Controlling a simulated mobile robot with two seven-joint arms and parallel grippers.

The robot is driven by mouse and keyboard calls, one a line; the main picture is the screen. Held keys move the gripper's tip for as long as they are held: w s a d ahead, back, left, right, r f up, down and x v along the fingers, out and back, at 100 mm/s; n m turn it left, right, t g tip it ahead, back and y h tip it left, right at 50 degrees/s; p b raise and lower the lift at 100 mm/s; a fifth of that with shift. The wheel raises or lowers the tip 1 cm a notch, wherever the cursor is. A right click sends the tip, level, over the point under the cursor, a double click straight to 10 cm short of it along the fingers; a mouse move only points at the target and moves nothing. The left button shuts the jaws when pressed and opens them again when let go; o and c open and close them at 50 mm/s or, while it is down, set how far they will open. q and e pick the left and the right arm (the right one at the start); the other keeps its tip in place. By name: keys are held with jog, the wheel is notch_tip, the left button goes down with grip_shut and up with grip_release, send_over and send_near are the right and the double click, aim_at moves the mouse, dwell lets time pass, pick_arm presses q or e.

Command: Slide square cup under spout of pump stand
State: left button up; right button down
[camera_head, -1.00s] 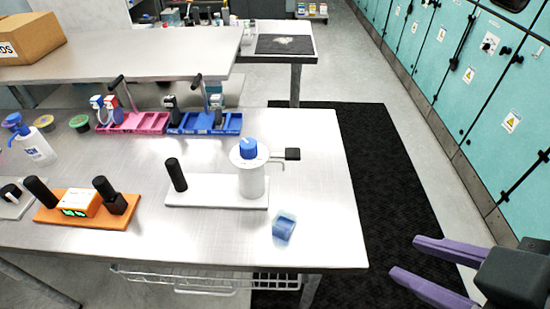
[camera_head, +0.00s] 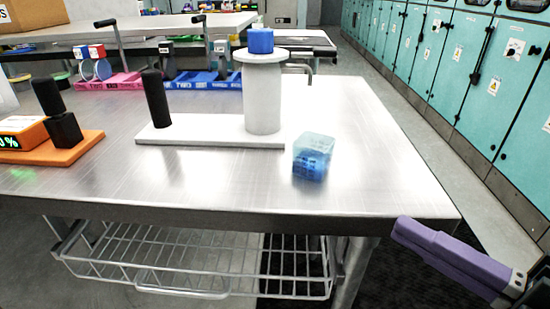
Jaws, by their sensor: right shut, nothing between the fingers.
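The square cup (camera_head: 312,158) is a small clear cube-shaped cup with blue in it, near the right front of the metal table. The pump stand (camera_head: 215,138) stands behind and left of it, with a white base, a black upright handle (camera_head: 156,98), and a white cylinder (camera_head: 262,95) with a blue cap. Its thin spout (camera_head: 309,72) hooks down on the right of the cylinder, behind the cup. The cup is apart from the stand. My right gripper (camera_head: 402,232), with purple fingers, is shut and empty, off the table's right front corner. My left gripper is not in view.
An orange device (camera_head: 70,152) with black knobs sits at the left. Pink (camera_head: 118,82) and blue (camera_head: 190,82) trays stand at the table's back. A wire basket (camera_head: 200,262) hangs below the front edge. The tabletop right of the cup is clear.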

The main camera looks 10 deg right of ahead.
jog(key=b, duration=0.2)
send_near(299, 152)
jog(key=w+a, duration=0.2)
jog(key=shift+a+f, duration=0.1)
jog(key=shift+a, duration=0.15)
jog(key=shift+w+d, duration=0.2)
jog(key=shift+w, duration=0.6)
